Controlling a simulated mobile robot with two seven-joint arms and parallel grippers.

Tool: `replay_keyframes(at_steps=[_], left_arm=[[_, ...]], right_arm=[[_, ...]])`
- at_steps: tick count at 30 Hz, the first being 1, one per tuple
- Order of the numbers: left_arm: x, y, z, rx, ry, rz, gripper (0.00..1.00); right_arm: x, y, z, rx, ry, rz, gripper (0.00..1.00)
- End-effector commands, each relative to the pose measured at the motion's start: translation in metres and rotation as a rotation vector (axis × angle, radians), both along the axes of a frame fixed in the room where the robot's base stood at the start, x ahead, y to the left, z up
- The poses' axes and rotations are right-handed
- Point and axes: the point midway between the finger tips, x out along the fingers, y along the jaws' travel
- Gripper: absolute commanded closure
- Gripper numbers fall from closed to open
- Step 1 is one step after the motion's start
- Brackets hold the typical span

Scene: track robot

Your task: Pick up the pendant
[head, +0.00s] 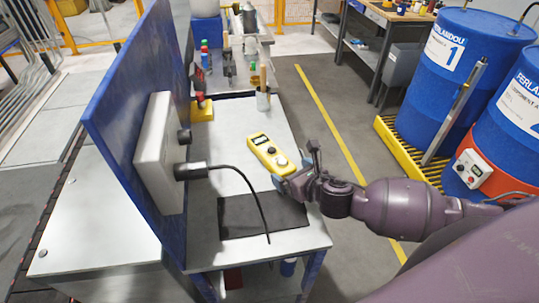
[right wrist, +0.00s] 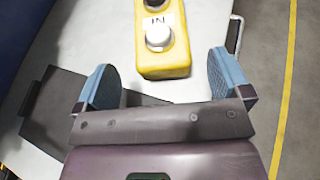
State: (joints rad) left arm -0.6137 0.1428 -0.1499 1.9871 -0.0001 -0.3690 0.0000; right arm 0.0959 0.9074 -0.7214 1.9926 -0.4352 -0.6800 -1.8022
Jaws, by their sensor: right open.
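The pendant (head: 267,154) is a yellow hand control with round buttons, lying on the light table top. In the right wrist view the near end of the pendant (right wrist: 162,50) shows a silver button and the label "IN". My right gripper (head: 288,183) is at the near end of the pendant in the head view. In the right wrist view its two blue fingers (right wrist: 160,88) are spread wide, with the pendant's near end ahead of the gap between them. Nothing is held. My left gripper is not in view.
A dark mat (head: 262,215) lies on the near part of the table (head: 232,128). A black cable (head: 240,176) arches over it from a grey box (head: 160,150) on the blue panel (head: 120,85). Blue drums (head: 440,75) stand right.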

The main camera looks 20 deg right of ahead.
Motion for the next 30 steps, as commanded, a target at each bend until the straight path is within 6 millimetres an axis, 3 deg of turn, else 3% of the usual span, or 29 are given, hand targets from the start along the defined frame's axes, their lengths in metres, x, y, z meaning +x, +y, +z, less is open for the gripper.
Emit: replay_keyframes(at_steps=[5,15,25,26,30], left_arm=[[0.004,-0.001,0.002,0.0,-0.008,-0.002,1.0],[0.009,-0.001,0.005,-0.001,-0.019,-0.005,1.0],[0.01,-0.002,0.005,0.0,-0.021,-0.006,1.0],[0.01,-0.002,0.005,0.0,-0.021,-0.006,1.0],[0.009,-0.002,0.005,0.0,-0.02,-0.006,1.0]], right_arm=[[0.009,0.001,-0.002,0.003,0.0,-0.001,0.04],[0.05,0.006,-0.012,0.001,0.0,-0.002,0.04],[0.056,0.006,-0.015,0.002,0.001,-0.001,0.04],[0.056,0.006,-0.015,0.002,0.001,-0.001,0.06],[0.056,0.006,-0.015,0.002,0.001,-0.001,0.27]])
